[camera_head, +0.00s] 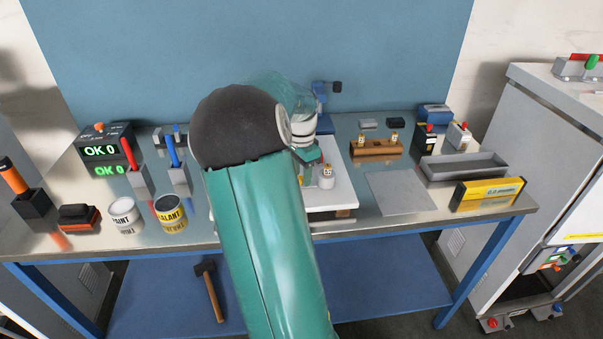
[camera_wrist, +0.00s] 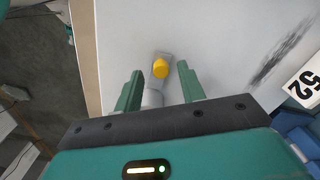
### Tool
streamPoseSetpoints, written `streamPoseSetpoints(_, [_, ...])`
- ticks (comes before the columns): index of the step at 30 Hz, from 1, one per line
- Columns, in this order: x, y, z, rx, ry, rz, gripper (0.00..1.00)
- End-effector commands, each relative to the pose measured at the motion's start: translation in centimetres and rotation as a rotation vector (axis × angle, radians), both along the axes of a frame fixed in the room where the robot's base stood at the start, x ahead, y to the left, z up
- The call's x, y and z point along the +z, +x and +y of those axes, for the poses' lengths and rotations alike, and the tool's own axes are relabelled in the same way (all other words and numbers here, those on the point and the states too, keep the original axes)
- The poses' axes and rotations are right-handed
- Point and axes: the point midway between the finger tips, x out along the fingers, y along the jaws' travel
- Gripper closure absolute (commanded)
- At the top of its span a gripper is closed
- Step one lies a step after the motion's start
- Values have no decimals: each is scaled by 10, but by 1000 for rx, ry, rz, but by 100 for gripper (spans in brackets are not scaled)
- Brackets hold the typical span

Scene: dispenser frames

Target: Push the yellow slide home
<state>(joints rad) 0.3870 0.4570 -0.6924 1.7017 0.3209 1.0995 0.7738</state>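A yellow round knob (camera_wrist: 160,68) sits on a small grey piece (camera_wrist: 166,56) over a pale flat surface (camera_wrist: 225,40) in the wrist view. It looks like the yellow slide. A whitish round part (camera_wrist: 152,98) shows just below it, partly hidden by my gripper. My gripper (camera_wrist: 160,70) is open, with one finger on each side of the knob in the picture and gaps between. Whether either finger touches it cannot be told. In the head view my gripper (camera_head: 311,157) is over the white board (camera_head: 343,190); my arm hides much of that area and the yellow knob.
A white labelled cylinder (camera_head: 327,177) stands on the board beside my gripper. A brown rack (camera_head: 376,149) and a grey plate (camera_head: 400,192) lie to the right. Paint (camera_head: 123,215) and sealant (camera_head: 171,213) cans stand at the left.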

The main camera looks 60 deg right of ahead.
Motion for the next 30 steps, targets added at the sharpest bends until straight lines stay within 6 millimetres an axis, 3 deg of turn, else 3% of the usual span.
streamPoseSetpoints(5, [26,1,0,0,-2,-3,60])
streamPoseSetpoints(18, [117,1,0,0,-3,-2,60])
streamPoseSetpoints(24, [133,0,0,-1,-1,0,60])
streamPoseSetpoints(30, [134,0,0,0,-1,1,60])
